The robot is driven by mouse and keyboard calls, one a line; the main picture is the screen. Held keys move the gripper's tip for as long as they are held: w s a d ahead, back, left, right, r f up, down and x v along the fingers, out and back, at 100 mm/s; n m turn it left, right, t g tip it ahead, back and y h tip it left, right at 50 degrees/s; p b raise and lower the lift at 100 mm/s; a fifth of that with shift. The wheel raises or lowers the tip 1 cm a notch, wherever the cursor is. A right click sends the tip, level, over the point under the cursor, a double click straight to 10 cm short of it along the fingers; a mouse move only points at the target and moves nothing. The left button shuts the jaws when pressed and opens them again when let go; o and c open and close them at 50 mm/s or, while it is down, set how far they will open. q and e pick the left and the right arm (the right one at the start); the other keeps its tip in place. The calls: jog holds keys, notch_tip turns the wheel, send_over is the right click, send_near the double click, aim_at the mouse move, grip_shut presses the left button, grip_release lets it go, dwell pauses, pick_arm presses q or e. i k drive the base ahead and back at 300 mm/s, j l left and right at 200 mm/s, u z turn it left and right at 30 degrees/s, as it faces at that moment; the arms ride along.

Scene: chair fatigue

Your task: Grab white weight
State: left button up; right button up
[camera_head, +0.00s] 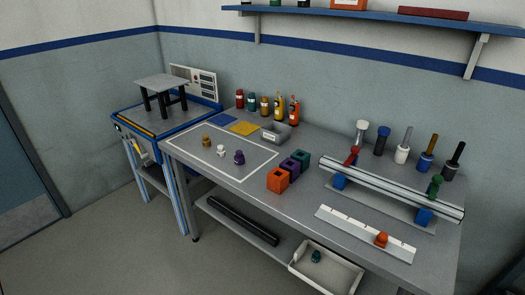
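A small white weight (221,151) stands upright on the grey workbench (300,205), inside a white outlined rectangle. An orange-brown weight (206,141) stands to its left and a purple weight (239,157) to its right, both apart from it. Neither of my grippers is in view.
Orange, purple and green blocks (279,180) stand right of the outline, near a silver rail (390,187). A white tray (300,262) is below the front edge. A blue-framed machine (150,122) adjoins the left end.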

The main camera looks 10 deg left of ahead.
aim_at(221, 153)
jog(key=i+j+z, duration=0.1)
jog(key=z, duration=0.25)
jog(key=j+z, duration=0.25)
jog(key=z, duration=0.15)
jog(key=i+j+z, duration=0.1)
jog(key=z, duration=0.25)
jog(key=j+z, duration=0.3)
jog(key=j, duration=0.2)
jog(key=j+z, duration=0.25)
jog(key=j, duration=0.25)
jog(key=k+j+z, duration=0.1)
jog(key=j, duration=0.35)
jog(key=j+z, duration=0.15)
jog(key=j, duration=0.35)
jog(key=k+j+z, duration=0.1)
jog(key=j, duration=0.3)
jog(key=k+j+z, duration=0.15)
jog(key=j, duration=0.3)
jog(key=k+j, duration=0.15)
jog(key=j, duration=0.25)
jog(key=k+j, duration=0.1)
jog(key=j, duration=0.3)
jog(key=k+j, duration=0.15)
jog(key=j, duration=0.25)
jog(key=k+j, duration=0.15)
jog(key=j, duration=0.3)
